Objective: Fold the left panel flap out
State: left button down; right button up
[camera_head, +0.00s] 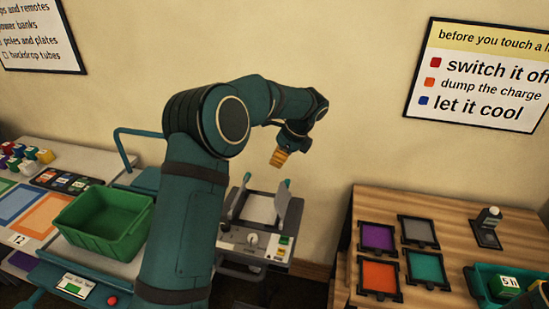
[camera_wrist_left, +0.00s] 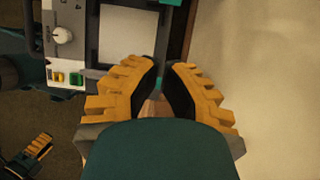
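The light panel (camera_head: 262,209) stands in the middle of the head view, with a pale face, a knob and coloured buttons in front. Its left flap (camera_head: 237,203) stands up at the panel's left side, and its right flap (camera_head: 281,203) stands up opposite. Both have teal tips. My left gripper (camera_head: 279,158) is above and behind the panel, apart from it. In the left wrist view its yellow fingers (camera_wrist_left: 165,68) are parted with nothing between them, and the panel's pale face (camera_wrist_left: 125,35) is beyond. My right gripper (camera_wrist_left: 30,155) shows at the lower left there, its opening unclear.
A wooden table (camera_head: 450,200) at the right holds coloured square frames, a dark stand and a teal bin (camera_head: 480,285). The wall is close behind the panel.

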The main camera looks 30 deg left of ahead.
aim_at(242, 188)
pick_arm(q)
jog(key=x, duration=0.7)
jog(key=shift+w+f, duration=0.1)
jog(key=a, duration=0.1)
jog(key=a+f, duration=0.1)
jog(key=a, duration=0.1)
jog(key=shift+s+f, duration=0.15)
jog(key=shift+s, duration=0.25)
jog(key=shift+a+f, duration=0.15)
jog(key=shift+a, duration=0.3)
jog(key=shift+s, duration=0.1)
